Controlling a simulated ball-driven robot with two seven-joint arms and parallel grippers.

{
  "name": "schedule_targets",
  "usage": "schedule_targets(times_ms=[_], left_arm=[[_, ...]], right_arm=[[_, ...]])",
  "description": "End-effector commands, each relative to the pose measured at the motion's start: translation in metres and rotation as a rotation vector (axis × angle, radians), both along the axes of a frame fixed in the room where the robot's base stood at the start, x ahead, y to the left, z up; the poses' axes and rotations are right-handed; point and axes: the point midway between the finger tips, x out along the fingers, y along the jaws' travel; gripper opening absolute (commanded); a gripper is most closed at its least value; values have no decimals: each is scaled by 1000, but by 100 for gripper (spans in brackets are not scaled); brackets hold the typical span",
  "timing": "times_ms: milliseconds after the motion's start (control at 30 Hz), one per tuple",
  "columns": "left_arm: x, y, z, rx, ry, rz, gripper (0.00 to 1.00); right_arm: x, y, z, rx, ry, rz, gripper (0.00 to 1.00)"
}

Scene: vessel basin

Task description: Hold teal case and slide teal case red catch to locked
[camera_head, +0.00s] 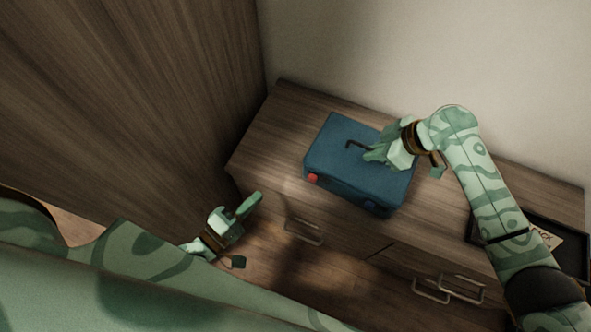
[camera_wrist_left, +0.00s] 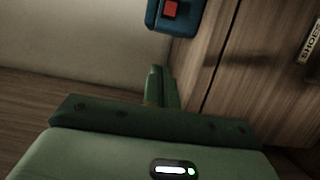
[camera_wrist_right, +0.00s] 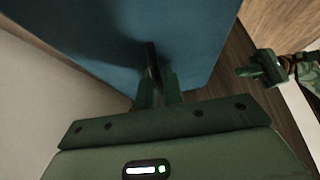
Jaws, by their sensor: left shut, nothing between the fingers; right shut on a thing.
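The teal case (camera_head: 335,139) stands on the wooden drawer unit, with a dark handle (camera_head: 355,146) on its top. Its red catch (camera_head: 312,178) is on the front face near the left corner; it also shows in the left wrist view (camera_wrist_left: 171,9). My right gripper (camera_head: 369,156) is shut on the handle (camera_wrist_right: 151,62), above the case top. My left gripper (camera_head: 257,197) is shut and empty, in front of the drawer unit, below and left of the catch and apart from it. The catch's exact position along its travel is too small to tell.
The drawer unit (camera_head: 260,135) has metal pulls (camera_head: 304,232) on its front. A dark tray (camera_head: 553,226) with a card in it lies at the right end. A tall wooden panel (camera_head: 130,90) stands at left, and a wall is behind. The top left of the case is clear.

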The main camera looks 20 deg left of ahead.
Motion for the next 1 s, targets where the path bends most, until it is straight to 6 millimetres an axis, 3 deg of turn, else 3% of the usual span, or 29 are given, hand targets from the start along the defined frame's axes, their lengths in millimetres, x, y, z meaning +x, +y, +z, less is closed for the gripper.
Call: schedule_targets(times_ms=[333, 467, 800, 1000], left_arm=[[7, -2, -1, 7, 1, 0, 0], [26, -9, -1, 6, 0, 1, 0], [95, -32, -1, 8, 1, 1, 0], [92, -60, -2, 5, 3, 1, 0]], right_arm=[[0, 0, 0, 0, 0, 0, 0], [0, 0, 0, 0, -1, 1, 0], [0, 0, 0, 0, -1, 1, 0], [0, 0, 0, 0, 0, 0, 0]])
